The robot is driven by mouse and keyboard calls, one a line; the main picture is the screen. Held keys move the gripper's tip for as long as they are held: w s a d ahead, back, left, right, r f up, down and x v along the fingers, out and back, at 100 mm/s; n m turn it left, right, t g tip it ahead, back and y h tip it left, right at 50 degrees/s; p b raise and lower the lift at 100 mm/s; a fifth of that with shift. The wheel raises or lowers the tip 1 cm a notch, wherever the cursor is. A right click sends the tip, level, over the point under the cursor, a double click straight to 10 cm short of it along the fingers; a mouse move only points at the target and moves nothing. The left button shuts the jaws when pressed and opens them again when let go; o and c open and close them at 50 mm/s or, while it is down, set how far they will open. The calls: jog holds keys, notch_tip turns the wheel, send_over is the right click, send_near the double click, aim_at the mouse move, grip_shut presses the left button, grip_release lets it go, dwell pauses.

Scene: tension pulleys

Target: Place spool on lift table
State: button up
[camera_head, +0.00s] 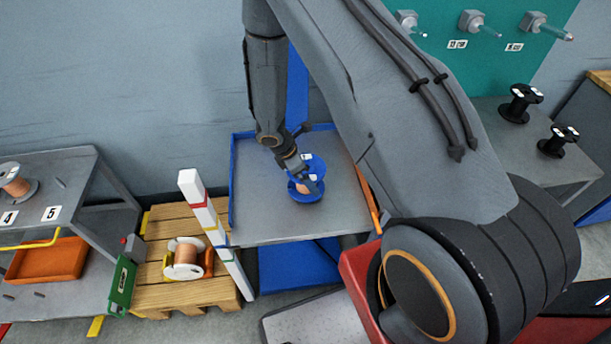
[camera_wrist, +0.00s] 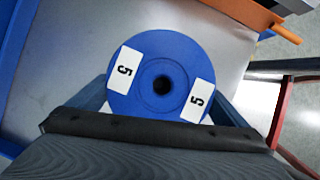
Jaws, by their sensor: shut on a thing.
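The spool (camera_head: 306,187) has blue flanges and copper-coloured winding, and it is at the lift table's grey top (camera_head: 262,212), right of its middle. In the wrist view the spool (camera_wrist: 180,60) shows its blue top flange with a centre hole and two white labels marked 5. My gripper (camera_head: 303,176) is shut on the spool from above. In the wrist view the fingers show at both sides of the flange. The lift table has raised blue edges and a blue base. I cannot tell whether the spool touches the table top.
A pallet (camera_head: 160,225) holds a white-flanged copper spool (camera_head: 187,259). A grey shelf (camera_head: 75,200) is at the left. Two black spools (camera_head: 520,103) stand on a bench at the right. An orange handle (camera_head: 374,216) lines the table's right edge.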

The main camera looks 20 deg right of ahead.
jog(key=shift+f, duration=0.55)
jog(key=shift+f, duration=0.1)
jog(key=o, duration=1.1)
jog(key=shift+f, duration=0.1)
jog(key=shift+a+r, duration=0.15)
jog(key=shift+r, duration=0.4)
jog(key=b+v, duration=0.2)
jog(key=v, duration=0.9)
jog(key=shift+r+b, duration=0.15)
jog(key=shift+b, duration=0.25)
jog(key=s+r+m+y, duration=0.1)
jog(key=s+r+m, duration=0.4)
jog(key=r+m, duration=0.1)
jog(key=s+d+r+m+y, duration=0.1)
jog(key=s+r+m+y, duration=0.1)
jog(key=s+r+m, duration=0.4)
jog(key=s+r+m+t+y, duration=0.1)
jog(key=s+r+m, duration=0.4)
jog(key=r+m, duration=0.1)
jog(key=shift+s+d+r+m+y, duration=0.15)
jog(key=shift+d+r+m+y, duration=0.15)
jog(key=shift+d+r+m, duration=0.1)
